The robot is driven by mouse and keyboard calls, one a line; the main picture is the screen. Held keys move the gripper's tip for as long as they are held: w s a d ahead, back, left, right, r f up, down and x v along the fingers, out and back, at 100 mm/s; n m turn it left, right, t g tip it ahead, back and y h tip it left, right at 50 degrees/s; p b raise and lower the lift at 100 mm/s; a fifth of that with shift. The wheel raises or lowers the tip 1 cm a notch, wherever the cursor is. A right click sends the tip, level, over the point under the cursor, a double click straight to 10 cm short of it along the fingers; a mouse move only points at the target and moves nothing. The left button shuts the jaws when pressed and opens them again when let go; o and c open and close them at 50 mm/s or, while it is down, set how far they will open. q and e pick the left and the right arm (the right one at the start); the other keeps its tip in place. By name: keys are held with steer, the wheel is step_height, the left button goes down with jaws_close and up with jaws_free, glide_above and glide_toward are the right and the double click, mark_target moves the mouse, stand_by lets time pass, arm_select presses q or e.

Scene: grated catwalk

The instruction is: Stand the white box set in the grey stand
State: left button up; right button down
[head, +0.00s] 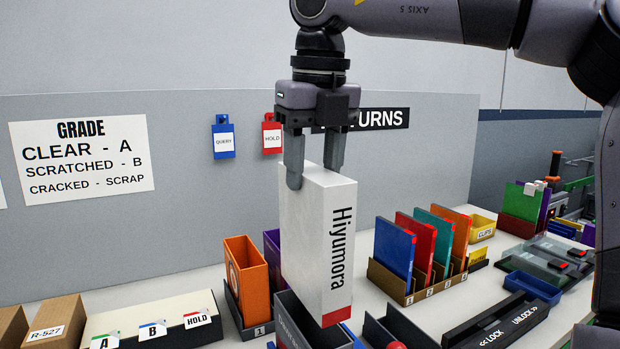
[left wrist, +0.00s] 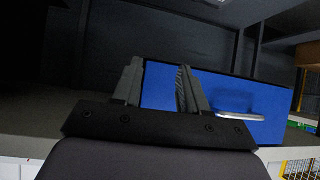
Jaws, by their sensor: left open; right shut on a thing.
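The white box set (head: 317,245), lettered "Hiyumora" with a red band at its lower end, hangs upright and slightly tilted. My right gripper (head: 314,165) is shut on its top edge. Its lower end is in front of and above a dark grey stand (head: 290,325); the box hides part of the stand, and I cannot tell whether they touch. A similar dark stand (head: 248,330) marked 1, just left, holds an orange box (head: 246,278) and a purple one (head: 272,250). My left gripper (left wrist: 156,85) is open and empty in the left wrist view, away from the bench.
A brown rack (head: 388,282) with several coloured cases stands right of the box. A black lock/unlock bar (head: 497,322) and a blue tray (head: 533,287) lie farther right. A grading tray (head: 150,325) is at left. A blue cabinet front (left wrist: 235,105) is before my left gripper.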

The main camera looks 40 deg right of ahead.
steer(key=s+d+f+p, duration=0.1)
steer(key=s+d+p, duration=0.15)
steer(key=d, duration=0.85)
steer(key=s+d+f+b, duration=0.3)
steer(key=d+f, duration=0.4)
steer(key=f, duration=0.5)
steer(key=shift+s+d, duration=0.2)
steer(key=shift+f, duration=0.1)
stand_by(0.8)
step_height(320, 180, down, 8)
steer(key=b, duration=0.7)
stand_by(1.2)
